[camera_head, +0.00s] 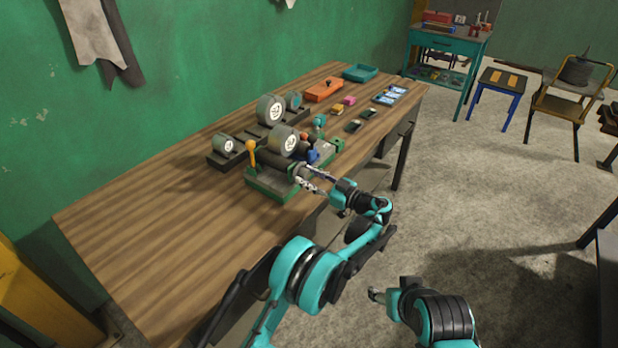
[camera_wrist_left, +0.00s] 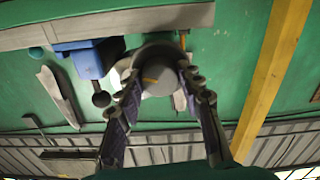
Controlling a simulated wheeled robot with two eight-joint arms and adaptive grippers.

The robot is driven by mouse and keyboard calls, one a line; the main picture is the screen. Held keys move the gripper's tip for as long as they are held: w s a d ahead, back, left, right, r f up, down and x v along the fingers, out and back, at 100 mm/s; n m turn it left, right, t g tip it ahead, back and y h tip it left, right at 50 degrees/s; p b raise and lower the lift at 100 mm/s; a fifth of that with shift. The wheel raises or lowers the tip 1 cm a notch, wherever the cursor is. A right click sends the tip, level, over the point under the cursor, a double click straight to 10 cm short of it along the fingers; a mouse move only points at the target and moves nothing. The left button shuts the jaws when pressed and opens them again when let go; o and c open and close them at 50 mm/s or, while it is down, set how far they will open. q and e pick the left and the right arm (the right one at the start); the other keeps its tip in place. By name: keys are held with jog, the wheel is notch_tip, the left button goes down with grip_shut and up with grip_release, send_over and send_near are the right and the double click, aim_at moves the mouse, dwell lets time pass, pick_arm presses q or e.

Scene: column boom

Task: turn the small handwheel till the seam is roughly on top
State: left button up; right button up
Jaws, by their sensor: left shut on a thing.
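The small handwheel (camera_wrist_left: 158,82) is a grey round knob in the left wrist view, with a short orange mark left of its middle. My left gripper (camera_wrist_left: 160,92) has one finger on each side of the knob and is shut on it. In the head view my left gripper (camera_head: 314,180) reaches the front of the green-based machine (camera_head: 270,185) on the bench; the handwheel is too small and covered there to make out. My right gripper (camera_head: 377,295) is low, off the bench, its fingers too small to read.
A blue block (camera_wrist_left: 88,60) with a dark ball-ended lever (camera_wrist_left: 101,98) sits close left of the fingers.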

pick_arm(q)
jog(key=m, duration=0.4)
jog(key=shift+m, duration=2.1)
jog(key=o, duration=1.2)
jog(key=shift+c, duration=0.2)
jog(key=v, duration=0.7)
jog(key=shift+d, duration=0.15)
